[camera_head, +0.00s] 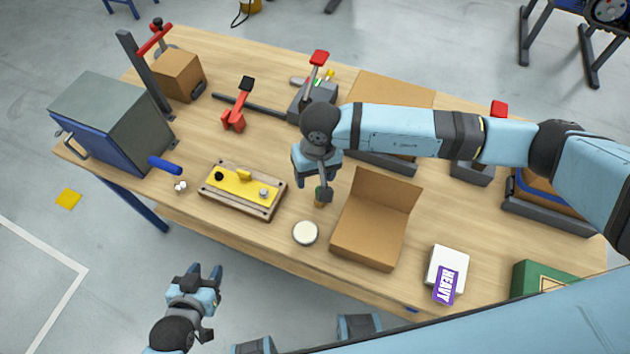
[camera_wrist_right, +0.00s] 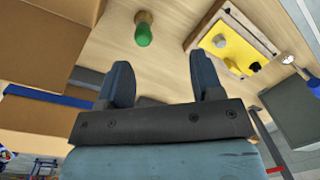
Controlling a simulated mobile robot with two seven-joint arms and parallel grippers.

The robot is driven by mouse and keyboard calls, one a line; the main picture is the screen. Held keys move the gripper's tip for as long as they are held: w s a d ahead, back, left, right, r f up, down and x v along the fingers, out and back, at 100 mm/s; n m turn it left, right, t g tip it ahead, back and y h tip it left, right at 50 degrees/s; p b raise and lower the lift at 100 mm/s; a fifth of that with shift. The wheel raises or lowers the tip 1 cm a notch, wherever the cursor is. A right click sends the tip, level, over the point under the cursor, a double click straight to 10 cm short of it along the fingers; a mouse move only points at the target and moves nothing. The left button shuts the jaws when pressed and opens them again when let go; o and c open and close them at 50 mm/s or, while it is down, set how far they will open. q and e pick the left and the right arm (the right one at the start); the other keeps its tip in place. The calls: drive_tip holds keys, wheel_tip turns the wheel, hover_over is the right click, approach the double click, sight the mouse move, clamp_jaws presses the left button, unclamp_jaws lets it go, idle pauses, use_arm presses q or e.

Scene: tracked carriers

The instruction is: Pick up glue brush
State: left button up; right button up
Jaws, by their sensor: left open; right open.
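A small upright object with a green top and tan base, which looks like the glue brush (camera_wrist_right: 143,33), stands on the wooden table in the right wrist view. In the head view it shows only partly (camera_head: 319,203), just below my right gripper (camera_head: 312,184), which hides some of it. My right gripper is open and empty; in its wrist view the brush is beyond the fingertips (camera_wrist_right: 160,72), apart from them and nearer the left finger. My left gripper (camera_head: 206,272) is open and empty, off the table's front edge.
A round white-topped item (camera_head: 305,232) and an open cardboard box (camera_head: 365,238) stand close to the brush. A yellow fixture board (camera_head: 243,188) lies to its left. A white box labelled HEAVY (camera_head: 447,262) is at the right. Red-handled clamps (camera_head: 234,119) stand behind.

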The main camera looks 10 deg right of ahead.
drive_tip(key=shift+n+t+h, duration=0.3)
drive_tip(key=shift+n+h, duration=0.1)
drive_tip(key=shift+h, duration=0.1)
drive_tip(key=f, duration=0.2)
drive_tip(key=w+d+f+p, duration=0.1)
drive_tip(key=f, duration=0.5)
drive_tip(key=shift+w+d, duration=0.2)
drive_tip(key=shift+w, duration=0.15)
wheel_tip(320, 180, down, 5)
drive_tip(key=shift+d+r+p, duration=0.15)
drive_tip(key=shift+r+p, duration=0.05)
drive_tip(key=shift+p, duration=0.95)
drive_tip(key=shift+f, duration=0.4)
drive_tip(key=c, duration=1)
